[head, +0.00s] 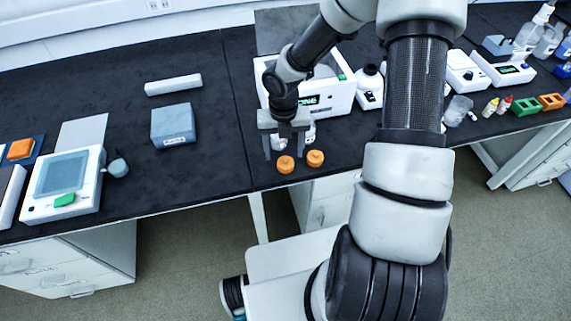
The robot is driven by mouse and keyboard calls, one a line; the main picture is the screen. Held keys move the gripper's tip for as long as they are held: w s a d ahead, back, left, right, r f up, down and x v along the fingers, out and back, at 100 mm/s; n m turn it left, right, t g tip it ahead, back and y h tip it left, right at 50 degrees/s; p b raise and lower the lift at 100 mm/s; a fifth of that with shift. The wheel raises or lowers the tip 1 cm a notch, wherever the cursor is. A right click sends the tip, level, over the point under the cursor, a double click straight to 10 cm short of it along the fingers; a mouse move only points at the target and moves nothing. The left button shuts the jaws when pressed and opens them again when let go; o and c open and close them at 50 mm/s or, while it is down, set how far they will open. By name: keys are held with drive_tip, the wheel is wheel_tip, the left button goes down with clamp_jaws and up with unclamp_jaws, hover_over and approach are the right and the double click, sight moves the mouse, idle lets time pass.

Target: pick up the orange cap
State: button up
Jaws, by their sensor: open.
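Two round orange caps sit side by side near the front edge of the black bench. The left orange cap (285,164) is just in front of my gripper, and the right orange cap (315,158) is a little to its right. My gripper (284,152) points down with its two fingers apart and nothing seen held between them. In the picture its fingertips are just above and behind the left cap; its height over the bench is hard to tell. Small white objects behind the fingers are partly hidden.
A grey-blue box (173,125) and a device with a screen (62,175) are to the left. Bench (215,155) between the box and my gripper is clear.

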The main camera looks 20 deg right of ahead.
sight(285, 159)
drive_tip(key=f, duration=0.3)
drive_tip(key=f+b, duration=0.1)
drive_tip(key=f, duration=0.1)
drive_tip(key=shift+w+d+f, duration=0.15)
drive_tip(key=shift+w+d, duration=0.1)
drive_tip(key=shift+d, duration=0.05)
drive_tip(key=c, duration=1.1)
